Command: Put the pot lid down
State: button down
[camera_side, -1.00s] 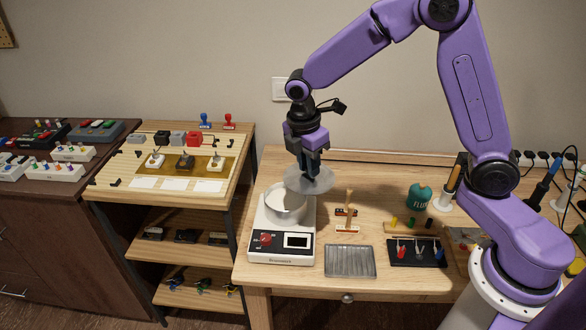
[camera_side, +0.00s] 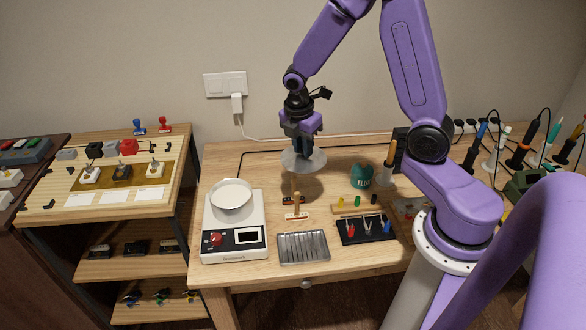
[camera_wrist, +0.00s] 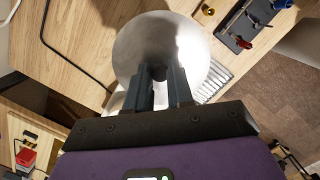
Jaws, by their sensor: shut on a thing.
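The pot lid (camera_side: 294,161) is a round, silvery disc. My gripper (camera_side: 304,154) is shut on the lid's knob and holds the lid roughly level above the back of the workbench. In the wrist view the lid (camera_wrist: 150,35) fills the upper middle, with the gripper's two dark fingers (camera_wrist: 158,84) closed at its centre. The lid is to the right of and behind the pot. Whether the lid touches the bench is hard to tell; it looks raised.
A cable runs along the back. Bare bench (camera_side: 232,162) lies left of the lid.

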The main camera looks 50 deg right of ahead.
jog(key=s+d+f, duration=0.2)
jog(key=d+f, duration=0.1)
jog(key=d, duration=0.4)
jog(key=w+d+f, duration=0.1)
jog(key=w+f, duration=0.2)
jog(key=w, duration=0.1)
jog(key=w+d+f, duration=0.2)
jog(key=w+f, duration=0.1)
jog(key=w, duration=0.1)
jog(key=w+d+f, duration=0.1)
jog(key=w+f, duration=0.2)
jog(key=w, duration=0.2)
jog(key=shift+d+f, duration=0.3)
jog(key=shift+f, duration=0.05)
jog(key=shift+w+f, duration=0.2)
jog(key=shift+f, duration=0.05)
jog(key=shift+w+f, duration=0.1)
jog(key=shift+f, duration=1.5)
jog(key=shift+f, duration=0.1)
jog(key=c, duration=1)
grip_release()
